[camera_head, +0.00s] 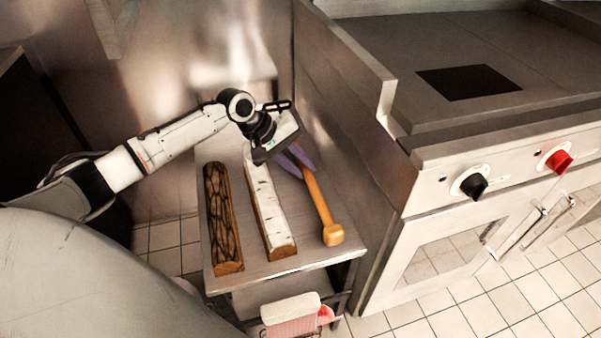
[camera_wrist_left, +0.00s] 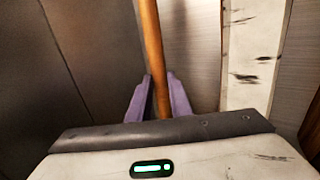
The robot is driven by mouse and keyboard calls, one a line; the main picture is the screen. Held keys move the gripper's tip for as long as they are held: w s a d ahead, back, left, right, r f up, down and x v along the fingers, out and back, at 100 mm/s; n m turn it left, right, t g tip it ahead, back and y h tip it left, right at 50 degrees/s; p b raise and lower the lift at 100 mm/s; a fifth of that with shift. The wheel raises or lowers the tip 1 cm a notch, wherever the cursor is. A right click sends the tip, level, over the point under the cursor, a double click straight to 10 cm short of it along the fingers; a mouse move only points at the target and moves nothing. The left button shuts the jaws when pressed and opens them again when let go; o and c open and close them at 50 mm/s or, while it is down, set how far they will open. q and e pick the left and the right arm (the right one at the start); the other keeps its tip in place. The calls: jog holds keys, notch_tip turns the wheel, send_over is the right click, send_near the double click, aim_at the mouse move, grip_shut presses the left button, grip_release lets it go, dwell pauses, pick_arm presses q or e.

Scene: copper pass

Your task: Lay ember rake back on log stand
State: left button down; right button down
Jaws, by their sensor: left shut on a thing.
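The ember rake shows as an orange-brown wooden shaft (camera_head: 319,198) with a blocky near end, over the right side of the metal log stand (camera_head: 296,268). My left gripper (camera_head: 297,160) has purple fingers shut on the shaft toward its far end. In the left wrist view the shaft (camera_wrist_left: 152,45) runs between the two purple fingers (camera_wrist_left: 154,98). The gripper body hides the far part of the rake. I cannot tell whether the rake touches the stand top. My right gripper is not in view.
A dark cracked log (camera_head: 222,215) and a white birch log (camera_head: 266,208) lie on the stand, left of the rake. A steel panel (camera_head: 365,130) and a stove with knobs (camera_head: 470,184) stand close on the right. A pinkish-white item (camera_head: 291,312) sits below the front edge.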

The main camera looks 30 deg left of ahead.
pick_arm(q)
notch_tip(320, 180, down, 2)
jog(key=shift+w, duration=0.1)
jog(key=c, duration=1.9)
grip_release()
jog(key=shift+f, duration=0.15)
jog(key=shift+a+r, duration=0.1)
jog(key=shift+r, duration=0.2)
jog(key=p+v, duration=0.2)
jog(key=v, duration=0.9)
jog(key=shift+s+r, duration=0.25)
jog(key=shift+r, duration=0.05)
